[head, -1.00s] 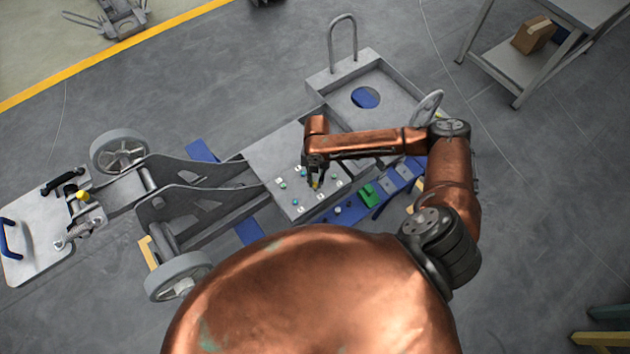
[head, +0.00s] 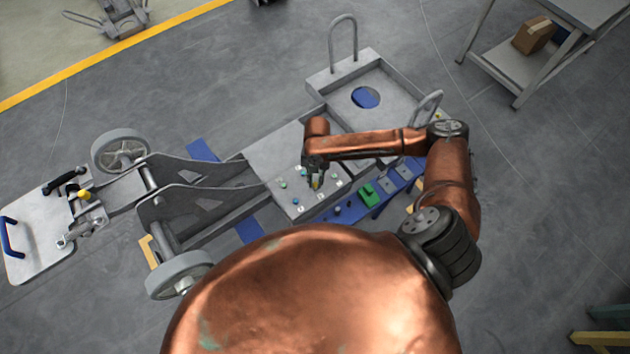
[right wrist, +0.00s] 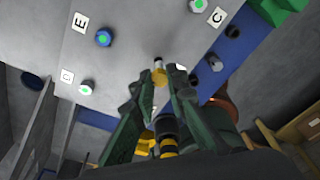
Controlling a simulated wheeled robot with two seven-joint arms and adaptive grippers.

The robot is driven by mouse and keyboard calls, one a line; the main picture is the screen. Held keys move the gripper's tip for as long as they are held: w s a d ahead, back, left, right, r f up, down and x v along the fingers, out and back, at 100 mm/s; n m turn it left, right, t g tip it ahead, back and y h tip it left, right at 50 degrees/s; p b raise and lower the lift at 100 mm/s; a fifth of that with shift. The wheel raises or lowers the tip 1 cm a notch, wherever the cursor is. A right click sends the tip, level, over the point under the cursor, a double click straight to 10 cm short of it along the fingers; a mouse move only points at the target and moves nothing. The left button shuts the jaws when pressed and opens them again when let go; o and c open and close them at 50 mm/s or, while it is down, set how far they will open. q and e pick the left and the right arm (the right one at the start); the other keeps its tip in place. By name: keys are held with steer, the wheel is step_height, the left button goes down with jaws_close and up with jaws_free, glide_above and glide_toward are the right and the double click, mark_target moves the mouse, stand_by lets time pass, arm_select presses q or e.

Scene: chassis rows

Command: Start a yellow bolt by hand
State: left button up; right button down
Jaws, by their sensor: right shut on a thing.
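The yellow bolt (right wrist: 159,76) is between the fingertips of my right gripper (right wrist: 160,88) in the right wrist view. The gripper is shut on it. A dark tip shows at the bolt's far end, against the grey plate; whether it sits in a hole I cannot tell. In the head view the right gripper (head: 315,182) is over the grey chassis plate (head: 270,155), with a bit of yellow at its tips. A blue bolt with a green dot (right wrist: 103,38) stands by label E (right wrist: 80,22). My left gripper is not in view.
A blue rail with a green block (head: 368,193) runs along the plate's near side. A wheeled frame (head: 180,200) lies left. A shelf cart (head: 515,75) stands far right.

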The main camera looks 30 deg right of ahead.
steer(key=shift+f+b, duration=0.3)
steer(key=shift+f, duration=0.85)
steer(key=shift+f, duration=0.3)
stand_by(0.3)
steer(key=shift+r+m+p, duration=0.15)
steer(key=shift+m+p, duration=0.45)
steer(key=shift+m+t+p, duration=0.3)
steer(key=shift+m+p, duration=1.3)
steer(key=shift+m, duration=0.4)
